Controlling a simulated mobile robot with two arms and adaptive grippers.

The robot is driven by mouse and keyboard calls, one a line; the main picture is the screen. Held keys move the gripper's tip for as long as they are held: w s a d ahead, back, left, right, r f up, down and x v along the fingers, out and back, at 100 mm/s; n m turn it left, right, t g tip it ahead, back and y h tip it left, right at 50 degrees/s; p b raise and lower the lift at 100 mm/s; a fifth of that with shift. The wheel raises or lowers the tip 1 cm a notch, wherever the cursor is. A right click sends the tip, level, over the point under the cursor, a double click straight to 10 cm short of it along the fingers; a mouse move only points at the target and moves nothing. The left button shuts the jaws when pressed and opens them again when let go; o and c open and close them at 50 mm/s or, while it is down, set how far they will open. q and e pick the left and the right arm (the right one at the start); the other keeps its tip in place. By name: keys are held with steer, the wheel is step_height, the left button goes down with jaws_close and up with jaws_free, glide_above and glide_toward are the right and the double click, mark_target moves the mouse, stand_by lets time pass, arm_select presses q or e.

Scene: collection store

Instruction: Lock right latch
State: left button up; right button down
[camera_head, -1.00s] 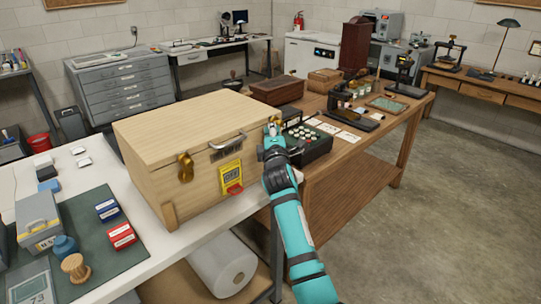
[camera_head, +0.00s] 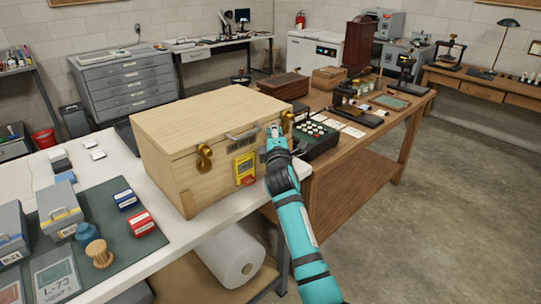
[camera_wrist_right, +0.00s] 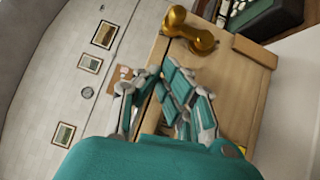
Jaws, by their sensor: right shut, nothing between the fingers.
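A pale wooden case (camera_head: 190,183) with its lid closed stands on the white bench. Its brass right latch (camera_head: 287,121) is at the right end of the front, and a brass left latch (camera_head: 204,157) is at the other end. My right gripper (camera_head: 274,134) is shut and empty in front of the case, just left of and below the right latch. In the right wrist view, the right latch (camera_wrist_right: 190,30) lies beyond the fingertips (camera_wrist_right: 172,72), with a small gap seeming to show. I cannot tell its exact lock position. My left gripper is not in view.
A grey handle (camera_head: 243,135) and a yellow tag (camera_head: 244,166) are on the case front. A dark box with round tops (camera_head: 318,138) stands close right on the wooden table (camera_head: 372,150). Open floor (camera_head: 430,220) lies to the right.

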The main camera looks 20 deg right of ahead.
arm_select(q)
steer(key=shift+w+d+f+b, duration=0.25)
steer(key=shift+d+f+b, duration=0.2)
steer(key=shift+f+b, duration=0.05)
arm_select(e)
steer(key=v, duration=0.8)
steer(key=shift+s+d+f, duration=0.25)
steer(key=shift+s+f, duration=0.1)
steer(key=shift+s, duration=0.1)
